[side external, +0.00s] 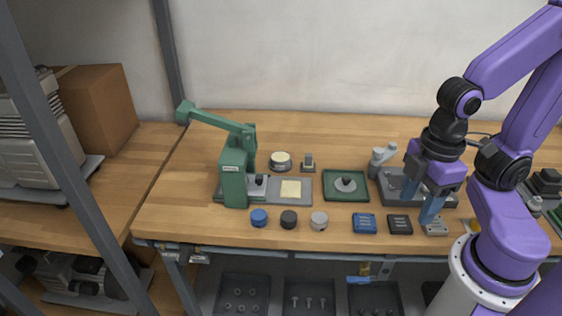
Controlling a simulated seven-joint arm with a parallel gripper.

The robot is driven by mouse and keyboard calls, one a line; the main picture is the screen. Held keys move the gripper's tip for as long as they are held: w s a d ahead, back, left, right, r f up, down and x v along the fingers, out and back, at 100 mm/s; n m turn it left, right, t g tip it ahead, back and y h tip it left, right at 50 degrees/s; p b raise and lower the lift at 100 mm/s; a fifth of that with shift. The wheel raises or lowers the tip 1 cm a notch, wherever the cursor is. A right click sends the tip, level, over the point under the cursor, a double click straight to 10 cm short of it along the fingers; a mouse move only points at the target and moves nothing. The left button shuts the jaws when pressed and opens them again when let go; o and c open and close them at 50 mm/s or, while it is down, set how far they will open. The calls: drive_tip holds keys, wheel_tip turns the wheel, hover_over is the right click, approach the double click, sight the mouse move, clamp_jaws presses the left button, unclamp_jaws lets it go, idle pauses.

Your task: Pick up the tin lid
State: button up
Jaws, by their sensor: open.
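I cannot tell for certain which piece is the tin lid. A round grey piece with a knob (345,184) sits in a green square tray (330,197) at mid-table. A small round grey piece (319,220) stands at the front, beside a black one (289,219) and a blue one (259,217). A round tin with a cream top (280,160) sits farther back. My gripper (420,205) points down at the right, open, with its blue fingers apart in front of a grey fixture (393,199). It is well right of these round pieces, and nothing shows between the fingers.
A green lever press (234,175) stands at the left with a cream pad (290,189) on its base. Blue (364,223) and black (399,224) blocks lie near the front edge. A grey upright piece (381,160) stands behind the fixture. The table's far left is clear.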

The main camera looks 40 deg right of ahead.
drive_tip(key=m, duration=3.5)
hover_over(345, 178)
wheel_tip(345, 178, down, 17)
drive_tip(key=shift+r, duration=0.15)
clamp_jaws()
